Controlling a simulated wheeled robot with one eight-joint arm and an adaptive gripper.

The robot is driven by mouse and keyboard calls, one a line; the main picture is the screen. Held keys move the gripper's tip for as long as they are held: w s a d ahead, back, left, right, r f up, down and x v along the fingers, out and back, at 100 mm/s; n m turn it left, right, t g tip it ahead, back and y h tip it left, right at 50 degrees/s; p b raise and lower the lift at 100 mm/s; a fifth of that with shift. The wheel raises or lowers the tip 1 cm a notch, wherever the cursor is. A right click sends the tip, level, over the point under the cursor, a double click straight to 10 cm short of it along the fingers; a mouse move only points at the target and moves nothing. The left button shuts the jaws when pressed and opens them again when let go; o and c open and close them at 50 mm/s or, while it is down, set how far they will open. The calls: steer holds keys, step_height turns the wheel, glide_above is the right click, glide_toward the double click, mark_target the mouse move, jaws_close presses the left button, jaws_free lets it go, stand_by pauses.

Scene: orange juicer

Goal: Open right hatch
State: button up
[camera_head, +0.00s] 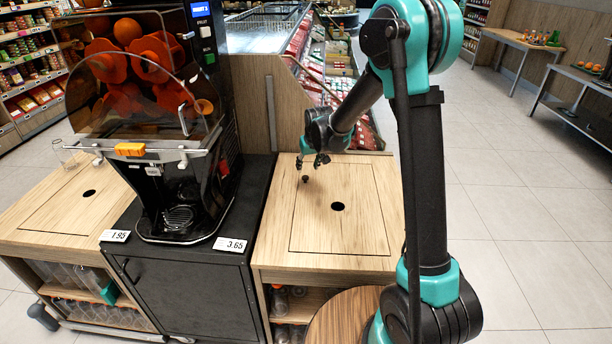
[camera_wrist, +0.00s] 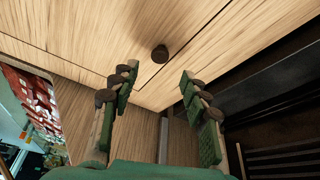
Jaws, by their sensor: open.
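The right hatch (camera_head: 352,232) is a light wood panel set flush and closed in the top of the right counter. It has a round dark hole (camera_head: 338,206) near its middle and a small dark knob (camera_head: 305,179) near its back left corner. The knob also shows in the wrist view (camera_wrist: 160,54), just beyond the fingertips and between their lines. My gripper (camera_head: 313,164) is just above the hatch's back left part, next to the knob. In the wrist view my gripper (camera_wrist: 158,78) is open, with its green fingers wide apart and nothing between them.
The black orange juicer (camera_head: 180,150) stands on a dark cabinet left of the hatch. A price card (camera_head: 229,244) lies at that cabinet's front edge. The left counter (camera_head: 40,215) has a similar hatch. A wooden partition (camera_head: 270,100) rises behind the right counter. Open floor lies to the right.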

mark_target(305, 177)
steer(key=x, duration=0.6)
steer(key=shift+w+f, duration=0.2)
steer(key=shift+f, duration=0.1)
steer(key=shift+c, duration=0.5)
jaws_close()
